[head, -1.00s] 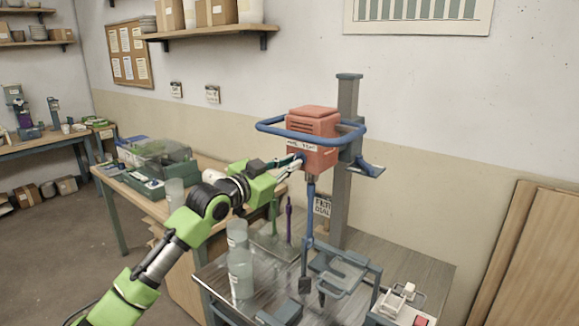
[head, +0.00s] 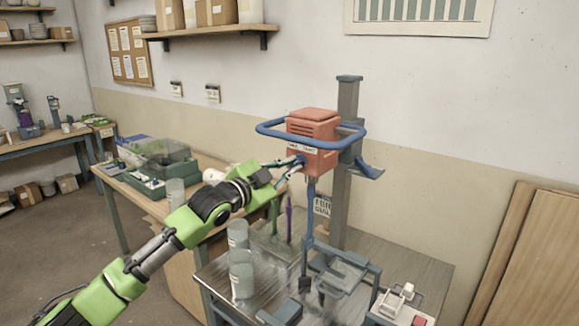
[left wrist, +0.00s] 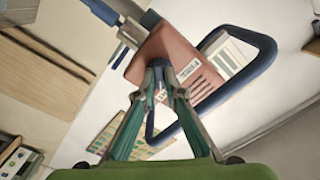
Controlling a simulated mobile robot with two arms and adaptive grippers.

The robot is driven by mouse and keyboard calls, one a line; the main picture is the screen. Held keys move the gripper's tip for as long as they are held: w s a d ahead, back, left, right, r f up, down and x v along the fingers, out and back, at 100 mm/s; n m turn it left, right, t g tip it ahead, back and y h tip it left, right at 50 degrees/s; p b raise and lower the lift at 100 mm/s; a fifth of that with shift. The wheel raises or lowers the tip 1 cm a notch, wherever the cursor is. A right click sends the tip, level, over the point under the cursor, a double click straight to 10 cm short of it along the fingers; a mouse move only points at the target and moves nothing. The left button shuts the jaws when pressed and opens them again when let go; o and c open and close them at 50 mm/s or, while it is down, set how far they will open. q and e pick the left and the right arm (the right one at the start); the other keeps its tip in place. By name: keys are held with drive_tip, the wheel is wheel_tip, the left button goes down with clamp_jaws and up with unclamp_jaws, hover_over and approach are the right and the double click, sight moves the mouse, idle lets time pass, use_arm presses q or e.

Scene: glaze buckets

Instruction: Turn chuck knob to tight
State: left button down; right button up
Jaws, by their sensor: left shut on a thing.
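The mixer's red head (head: 313,129) hangs on a grey upright post, with a blue ring handle around it. My left gripper (head: 297,165) reaches the left face of this head from the left. The chuck knob, small and blue (head: 300,159), is mostly hidden by the fingers there. In the left wrist view, the fingertips of my left gripper (left wrist: 160,75) are shut on the knob (left wrist: 160,92) against the red head (left wrist: 178,58). The knob's marking is too small to read. My right gripper is not in view.
The blue ring handle (head: 270,132) passes just above my left gripper. Below stand two clear containers (head: 241,274), the blue mixing shaft (head: 307,225) and a bench (head: 424,262) with small items. A side table with a green case (head: 160,165) lies behind my arm.

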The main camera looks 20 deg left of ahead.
use_arm(q)
drive_tip(key=c, duration=2.1)
unclamp_jaws()
drive_tip(key=shift+c, duration=0.2)
drive_tip(key=v, duration=1.2)
